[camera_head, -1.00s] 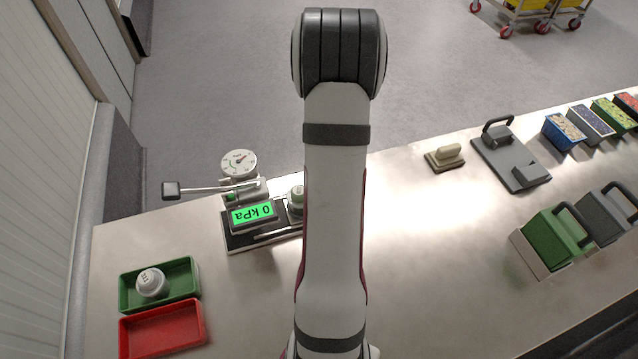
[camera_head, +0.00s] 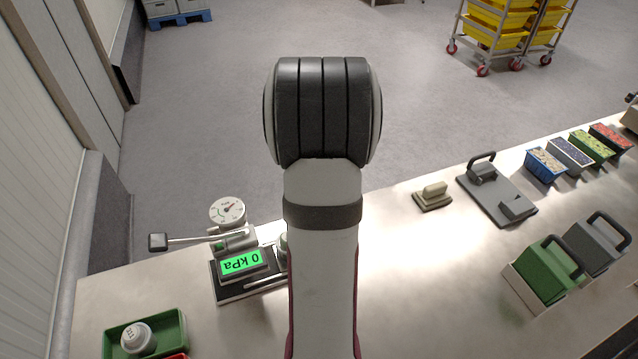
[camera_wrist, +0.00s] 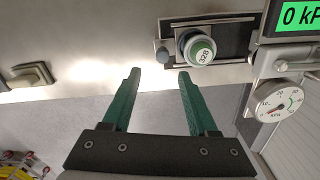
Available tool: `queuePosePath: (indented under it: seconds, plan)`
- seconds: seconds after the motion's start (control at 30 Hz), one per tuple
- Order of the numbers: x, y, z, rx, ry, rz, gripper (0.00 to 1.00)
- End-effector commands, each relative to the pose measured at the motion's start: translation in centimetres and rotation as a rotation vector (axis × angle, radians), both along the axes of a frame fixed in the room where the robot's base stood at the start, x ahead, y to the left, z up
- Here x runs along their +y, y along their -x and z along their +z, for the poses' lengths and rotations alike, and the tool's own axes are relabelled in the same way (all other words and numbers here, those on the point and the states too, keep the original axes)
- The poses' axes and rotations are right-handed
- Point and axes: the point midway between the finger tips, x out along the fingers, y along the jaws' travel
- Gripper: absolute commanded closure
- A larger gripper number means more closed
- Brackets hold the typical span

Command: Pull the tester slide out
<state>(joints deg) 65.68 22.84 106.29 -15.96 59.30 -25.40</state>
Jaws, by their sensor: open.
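The tester, with a green display reading 0 kPa (camera_head: 243,262), stands on the bench at the left in the head view; the display also shows at the top right of the wrist view (camera_wrist: 298,15). My arm hides the slide's end in the head view.
A dial gauge (camera_head: 227,212) and a lever with a black square end (camera_head: 158,242) stick out at the tester's back. A green tray (camera_head: 170,330) with a white pot (camera_head: 137,338) is at front left. A small beige block (camera_head: 433,194) and a grey plate (camera_head: 490,188) lie right.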

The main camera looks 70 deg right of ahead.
Motion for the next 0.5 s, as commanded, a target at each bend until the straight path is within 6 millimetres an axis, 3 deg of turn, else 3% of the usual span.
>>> queuePosePath:
  seconds: [0.1, 0.2, 0.33, 0.5]
  plan:
    - [-0.1, 0.0, 3.6, -0.001, 0.005, 0.001, 0.41]
    - [-0.1, 0.0, 5.7, -0.001, 0.004, 0.001, 0.41]
    - [-0.1, 0.0, 7.2, 0.000, 0.002, 0.001, 0.41]
    - [0.0, 0.0, 7.5, 0.001, 0.001, 0.001, 0.41]
